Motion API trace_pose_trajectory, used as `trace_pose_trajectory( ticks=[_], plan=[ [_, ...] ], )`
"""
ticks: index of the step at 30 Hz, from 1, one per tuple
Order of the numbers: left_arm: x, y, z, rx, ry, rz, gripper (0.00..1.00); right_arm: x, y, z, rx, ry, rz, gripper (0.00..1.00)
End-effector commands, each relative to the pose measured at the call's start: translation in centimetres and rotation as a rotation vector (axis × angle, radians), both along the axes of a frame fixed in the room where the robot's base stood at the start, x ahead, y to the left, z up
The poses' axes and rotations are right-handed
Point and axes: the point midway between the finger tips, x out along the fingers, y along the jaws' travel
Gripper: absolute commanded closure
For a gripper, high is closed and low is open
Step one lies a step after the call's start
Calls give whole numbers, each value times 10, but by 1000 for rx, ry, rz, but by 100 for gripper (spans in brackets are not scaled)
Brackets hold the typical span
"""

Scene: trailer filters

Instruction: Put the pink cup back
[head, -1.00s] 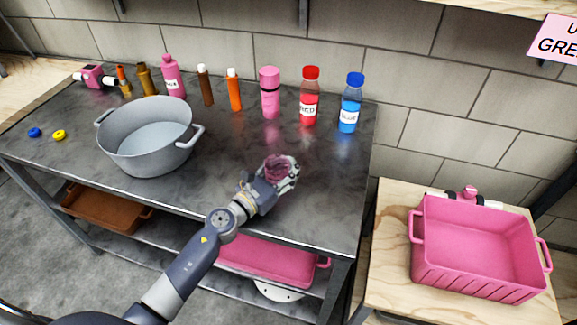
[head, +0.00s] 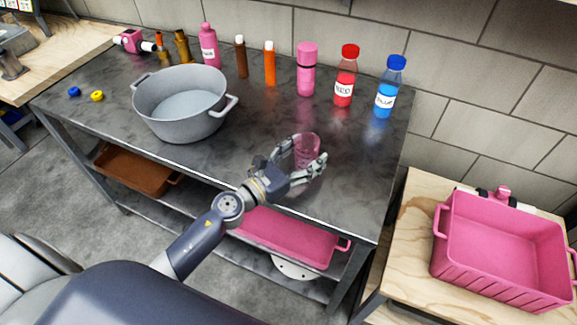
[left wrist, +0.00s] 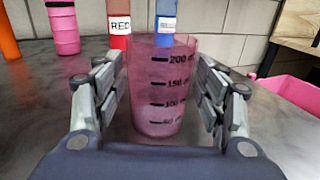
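The pink cup is a clear pink measuring cup (head: 307,147) with dark volume marks. It stands upright on the dark metal table (head: 255,160), near the front right. My left gripper (head: 309,155) is open around it, with a finger on each side. My right gripper is not in view.
A grey pot (head: 180,103) stands left of the gripper. Pink (head: 306,70), red (head: 345,76) and blue (head: 390,87) bottles line the back among several others. A pink crate (head: 505,250) sits on a wooden table at right. The tabletop around the cup is mostly clear.

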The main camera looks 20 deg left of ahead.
Motion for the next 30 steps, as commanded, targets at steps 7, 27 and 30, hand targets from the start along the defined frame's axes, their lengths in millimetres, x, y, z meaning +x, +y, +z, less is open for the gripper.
trace_pose_trajectory(
  ticks=[7, 27, 30],
  plan=[
    [-44, 19, -3, 0, 1, -1, 35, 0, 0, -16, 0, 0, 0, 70],
    [-64, 29, 0, 0, -1, 0, 35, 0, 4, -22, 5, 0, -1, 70],
    [-64, 29, 0, 0, -1, 0, 35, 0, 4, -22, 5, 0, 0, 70]
  ],
)
